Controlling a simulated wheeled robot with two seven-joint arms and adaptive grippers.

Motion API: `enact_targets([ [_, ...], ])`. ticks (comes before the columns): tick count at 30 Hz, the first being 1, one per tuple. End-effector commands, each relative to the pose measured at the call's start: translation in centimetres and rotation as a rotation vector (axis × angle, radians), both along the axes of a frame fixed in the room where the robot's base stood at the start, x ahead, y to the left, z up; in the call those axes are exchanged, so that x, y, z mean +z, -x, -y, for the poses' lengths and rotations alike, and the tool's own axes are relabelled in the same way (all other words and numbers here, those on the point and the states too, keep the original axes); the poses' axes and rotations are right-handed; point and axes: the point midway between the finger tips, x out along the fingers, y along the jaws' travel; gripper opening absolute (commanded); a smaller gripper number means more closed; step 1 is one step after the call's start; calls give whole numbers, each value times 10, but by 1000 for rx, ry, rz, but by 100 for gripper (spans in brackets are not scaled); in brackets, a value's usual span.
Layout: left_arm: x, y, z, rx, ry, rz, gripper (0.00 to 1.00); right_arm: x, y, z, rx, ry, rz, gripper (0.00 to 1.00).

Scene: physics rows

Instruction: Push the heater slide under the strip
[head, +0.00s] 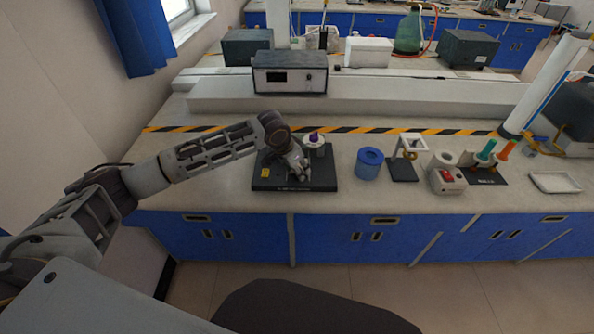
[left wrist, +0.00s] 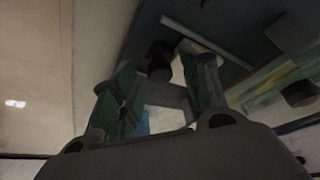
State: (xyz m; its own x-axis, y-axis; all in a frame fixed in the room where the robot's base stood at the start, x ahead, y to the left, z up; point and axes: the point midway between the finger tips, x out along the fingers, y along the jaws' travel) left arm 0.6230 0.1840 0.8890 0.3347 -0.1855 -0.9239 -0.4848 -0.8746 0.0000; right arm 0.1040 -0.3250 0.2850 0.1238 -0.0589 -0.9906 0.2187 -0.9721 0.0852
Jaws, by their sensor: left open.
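A black base plate (head: 320,181) lies on the bench in the head view, with a small yellow block (head: 265,172) near its left edge and a round pale part with a purple top (head: 314,138) at its back. My left gripper (head: 299,172) is over the plate and hides its middle. I cannot make out which part is the heater slide or the strip, nor whether the gripper touches anything. In the left wrist view my left gripper (left wrist: 160,100) has its green-padded fingers apart. A dark knob (left wrist: 160,62) and a pale block (left wrist: 190,52) show beyond them. My right gripper is out of view.
To the right stand a blue cylinder (head: 369,162), a small stand (head: 404,168), a red-and-white box (head: 447,180) and a rack (head: 485,165) with coloured pieces. Yellow-black tape (head: 370,130) runs behind. A grey instrument (head: 289,73) stands on the raised ledge.

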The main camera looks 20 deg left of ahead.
Motion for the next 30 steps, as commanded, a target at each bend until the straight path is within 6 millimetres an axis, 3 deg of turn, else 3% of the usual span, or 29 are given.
enact_targets([
  [13,-2,-1,0,0,0,0,45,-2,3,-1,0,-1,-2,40],
  [24,-2,-1,0,0,0,0,0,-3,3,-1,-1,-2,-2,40],
  [30,-2,-1,0,0,0,0,0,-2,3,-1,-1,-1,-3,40],
])
